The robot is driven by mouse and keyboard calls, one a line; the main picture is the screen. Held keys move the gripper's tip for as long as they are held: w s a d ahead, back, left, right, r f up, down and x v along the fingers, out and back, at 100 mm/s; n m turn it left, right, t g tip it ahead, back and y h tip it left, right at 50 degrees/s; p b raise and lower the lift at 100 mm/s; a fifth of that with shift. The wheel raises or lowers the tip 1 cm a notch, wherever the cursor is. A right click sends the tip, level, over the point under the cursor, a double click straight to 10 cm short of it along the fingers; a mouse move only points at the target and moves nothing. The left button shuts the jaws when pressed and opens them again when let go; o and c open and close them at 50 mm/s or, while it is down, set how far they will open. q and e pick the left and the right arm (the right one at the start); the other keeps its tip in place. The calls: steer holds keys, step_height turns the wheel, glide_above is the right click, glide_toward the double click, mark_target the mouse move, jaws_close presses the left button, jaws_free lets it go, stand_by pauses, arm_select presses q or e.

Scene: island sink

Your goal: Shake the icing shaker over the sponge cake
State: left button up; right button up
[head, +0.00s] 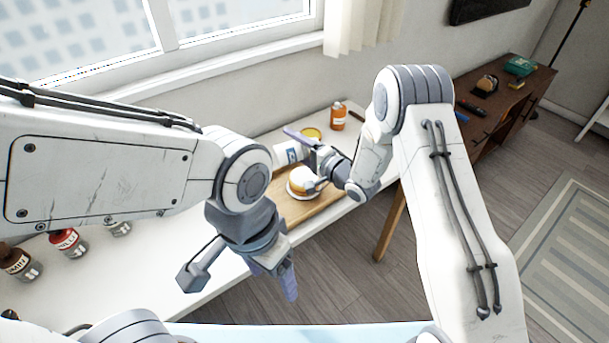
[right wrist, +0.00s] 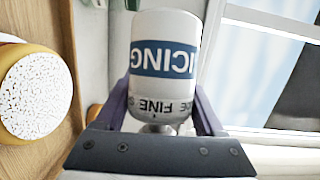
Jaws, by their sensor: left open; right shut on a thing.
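The icing shaker (head: 284,154), a white can with a blue label, is held by my right gripper (head: 301,152) above the board, beside the cake and toward the window. In the right wrist view the icing shaker (right wrist: 163,55) sits between both fingers, its lettering upside down. The sponge cake (head: 299,181) is round and yellow-brown, on a wooden board (head: 300,213). In the right wrist view the sponge cake (right wrist: 33,97) is at the left, apart from the shaker, its top covered with white specks. My left gripper (head: 274,280) is open and empty near the counter's front edge.
Several bottles, one red-labelled (head: 68,242), stand on the counter at left. An orange bottle (head: 338,117) and a yellow round item (head: 312,134) are behind the board. The window (head: 100,40) lies behind the counter. The counter between the left bottles and the board looks clear.

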steer(key=shift+a+r+n+g+h+p, duration=0.1)
steer(key=shift+r+n+g+h+p, duration=0.35)
steer(key=shift+r+n, duration=0.65)
steer(key=shift+f+n, duration=0.2)
steer(key=shift+n, duration=0.1)
arm_select(q)
step_height(320, 180, up, 2)
steer(key=shift+r, duration=0.15)
arm_select(e)
steer(key=shift+f, duration=0.15)
